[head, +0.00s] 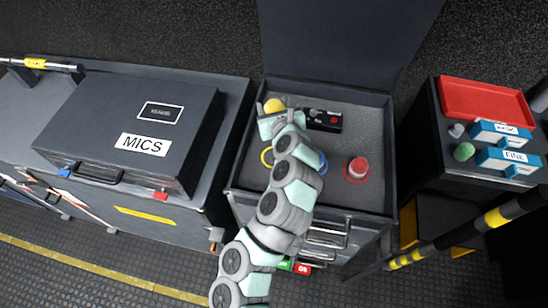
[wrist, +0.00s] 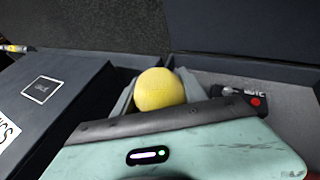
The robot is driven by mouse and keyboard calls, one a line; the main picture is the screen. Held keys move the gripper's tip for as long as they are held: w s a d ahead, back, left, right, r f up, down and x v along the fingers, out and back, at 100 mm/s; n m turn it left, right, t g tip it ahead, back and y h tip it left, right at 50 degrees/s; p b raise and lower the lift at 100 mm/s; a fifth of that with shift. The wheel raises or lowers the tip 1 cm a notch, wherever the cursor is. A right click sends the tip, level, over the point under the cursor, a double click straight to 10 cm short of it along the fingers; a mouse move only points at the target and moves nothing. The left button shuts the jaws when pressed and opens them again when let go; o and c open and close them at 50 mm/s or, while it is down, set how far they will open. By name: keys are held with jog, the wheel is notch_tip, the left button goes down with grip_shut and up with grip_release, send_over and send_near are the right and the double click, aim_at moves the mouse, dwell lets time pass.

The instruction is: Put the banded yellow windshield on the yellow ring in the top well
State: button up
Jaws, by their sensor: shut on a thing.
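The yellow windshield (head: 273,105) is a round foam ball at the upper left of the open case. It also shows large in the wrist view (wrist: 160,90). My gripper (head: 271,113) is shut on it, with a finger on either side in the wrist view (wrist: 158,98). I cannot make out a band on it. The yellow ring (head: 265,157) lies on the grey case floor, below the windshield in the head view and partly hidden by my arm. The windshield is apart from the ring.
The open case (head: 388,150) also holds a black device (head: 325,121), a red windshield (head: 358,166) on a red ring, and a blue ring (head: 323,163) partly behind my arm. The MICS case (head: 95,110) stands left. A red tray (head: 485,100) and labelled blue boxes stand right.

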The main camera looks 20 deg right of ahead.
aim_at(273, 147)
notch_tip(273, 147, down, 20)
jog(key=b, duration=0.5)
jog(key=shift+s+r+b, duration=0.1)
jog(key=shift+r+b, duration=0.1)
jog(key=shift+b, duration=0.1)
jog(key=shift+f, duration=0.1)
jog(key=o, duration=1.3)
jog(key=shift+s+r, duration=0.15)
jog(key=shift+r, duration=0.15)
jog(key=shift+p+v, duration=1.05)
jog(key=shift+v, duration=2.5)
